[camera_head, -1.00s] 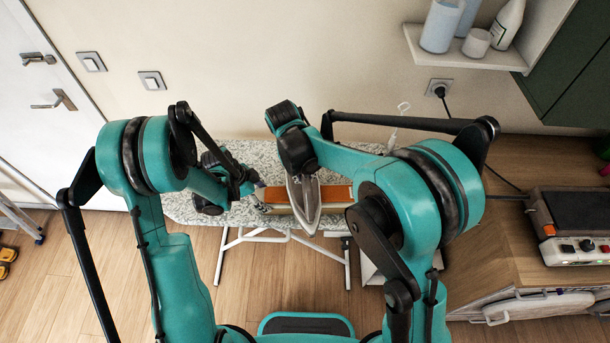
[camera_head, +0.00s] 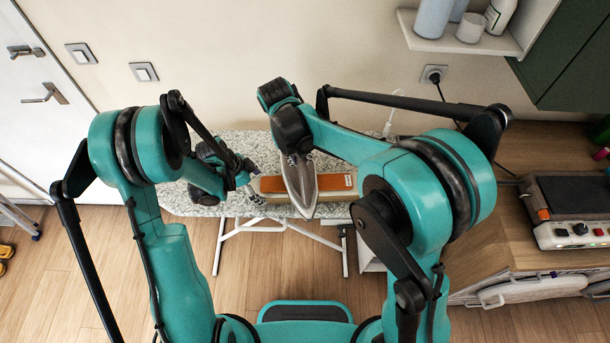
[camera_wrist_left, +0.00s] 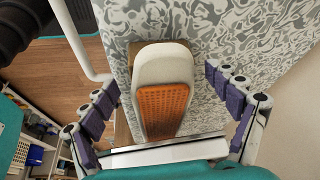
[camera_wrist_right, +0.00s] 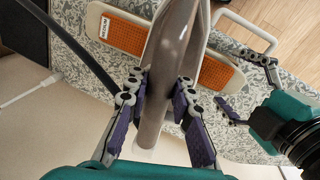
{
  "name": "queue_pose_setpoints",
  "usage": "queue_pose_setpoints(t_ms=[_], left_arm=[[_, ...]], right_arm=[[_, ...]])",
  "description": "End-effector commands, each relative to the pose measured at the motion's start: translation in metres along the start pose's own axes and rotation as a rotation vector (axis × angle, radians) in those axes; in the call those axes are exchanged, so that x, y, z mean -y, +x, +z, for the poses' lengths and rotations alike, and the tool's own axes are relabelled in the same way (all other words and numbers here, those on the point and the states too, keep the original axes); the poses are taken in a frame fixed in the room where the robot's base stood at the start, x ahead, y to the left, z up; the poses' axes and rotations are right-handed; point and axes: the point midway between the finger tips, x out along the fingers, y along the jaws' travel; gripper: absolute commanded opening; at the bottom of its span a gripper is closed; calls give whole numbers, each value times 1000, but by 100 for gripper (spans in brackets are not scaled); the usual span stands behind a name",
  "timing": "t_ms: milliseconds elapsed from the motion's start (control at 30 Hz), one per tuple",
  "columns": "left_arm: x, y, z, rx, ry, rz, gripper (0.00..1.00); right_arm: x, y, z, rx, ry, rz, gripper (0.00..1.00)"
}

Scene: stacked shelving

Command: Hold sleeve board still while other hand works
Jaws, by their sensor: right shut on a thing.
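The sleeve board (camera_head: 333,182), pale with an orange perforated strip, lies on the patterned ironing board (camera_head: 185,197). My left gripper (camera_head: 247,174) is at its left end. In the left wrist view the rounded end of the sleeve board (camera_wrist_left: 165,62) lies between the open fingers (camera_wrist_left: 162,85), with gaps on both sides. My right gripper (camera_head: 297,157) is shut on a grey pointed iron (camera_head: 304,187) over the middle of the sleeve board. In the right wrist view the iron (camera_wrist_right: 172,45) hides the strip's middle; I cannot tell whether it touches.
A wooden counter at right carries a control box (camera_head: 573,235) with knobs. A wall shelf (camera_head: 462,42) with bottles is above. A cord runs from the wall socket (camera_head: 434,74). The ironing board's left part is clear.

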Motion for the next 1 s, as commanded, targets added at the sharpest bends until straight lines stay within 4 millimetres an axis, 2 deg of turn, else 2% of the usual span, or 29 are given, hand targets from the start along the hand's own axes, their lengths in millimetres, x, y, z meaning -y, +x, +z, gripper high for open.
queue_pose_setpoints(t_ms=[267,433,1000], left_arm=[[0,-1,0,0,0,0,92],[0,-10,0,0,0,0,92],[1,-105,0,0,-1,1,92]], right_arm=[[0,-1,0,0,0,1,0],[0,-1,0,0,0,1,0],[0,-1,0,0,0,1,0]])
